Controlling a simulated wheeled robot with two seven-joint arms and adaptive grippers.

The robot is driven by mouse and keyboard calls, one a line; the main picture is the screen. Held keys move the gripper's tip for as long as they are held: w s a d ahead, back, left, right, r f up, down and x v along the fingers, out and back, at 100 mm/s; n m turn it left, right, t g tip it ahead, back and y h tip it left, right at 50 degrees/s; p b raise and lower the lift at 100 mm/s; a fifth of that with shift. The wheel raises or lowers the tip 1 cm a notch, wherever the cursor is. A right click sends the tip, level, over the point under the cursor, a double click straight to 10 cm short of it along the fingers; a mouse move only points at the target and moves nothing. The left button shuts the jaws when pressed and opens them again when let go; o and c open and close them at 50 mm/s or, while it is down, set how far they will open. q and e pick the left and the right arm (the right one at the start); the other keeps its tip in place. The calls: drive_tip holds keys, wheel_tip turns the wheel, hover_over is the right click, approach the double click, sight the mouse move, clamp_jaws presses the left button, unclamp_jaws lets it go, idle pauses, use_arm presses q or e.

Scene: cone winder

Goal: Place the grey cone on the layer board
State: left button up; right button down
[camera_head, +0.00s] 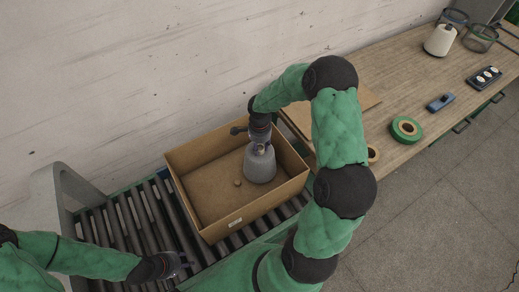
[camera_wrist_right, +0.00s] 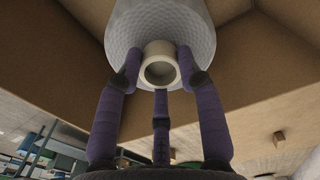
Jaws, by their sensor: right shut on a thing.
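The grey cone (camera_head: 260,165) is inside the open cardboard box (camera_head: 203,222), toward its right side. My right gripper (camera_head: 260,146) comes down from above and is shut on the pale tube end (camera_wrist_right: 160,64) at the cone's top. In the right wrist view, its purple fingers (camera_wrist_right: 158,85) surround the tube, and the grey body (camera_wrist_right: 160,25) lies beyond. The brown surface inside the box (camera_head: 215,187) looks like the layer board, but I cannot tell it from the box floor. Whether the cone touches it is unclear. My left gripper (camera_head: 184,264) is over the rollers, apart from the box; its opening is unclear.
The box stands on a roller conveyor (camera_head: 128,220) against the wall. A wooden table (camera_head: 405,75) at the right holds a flat brown board (camera_head: 368,98), a green tape roll (camera_head: 406,129), a blue tool (camera_head: 440,102) and a cream cone (camera_head: 440,40). A small round thing (camera_head: 237,183) is in the box.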

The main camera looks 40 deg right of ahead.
drive_tip(key=shift+w+f, duration=0.1)
drive_tip(key=shift+f, duration=0.9)
drive_tip(key=c, duration=0.8)
unclamp_jaws()
drive_tip(key=shift+f, duration=0.15)
wheel_tip(320, 180, up, 12)
drive_tip(key=shift+p, duration=0.3)
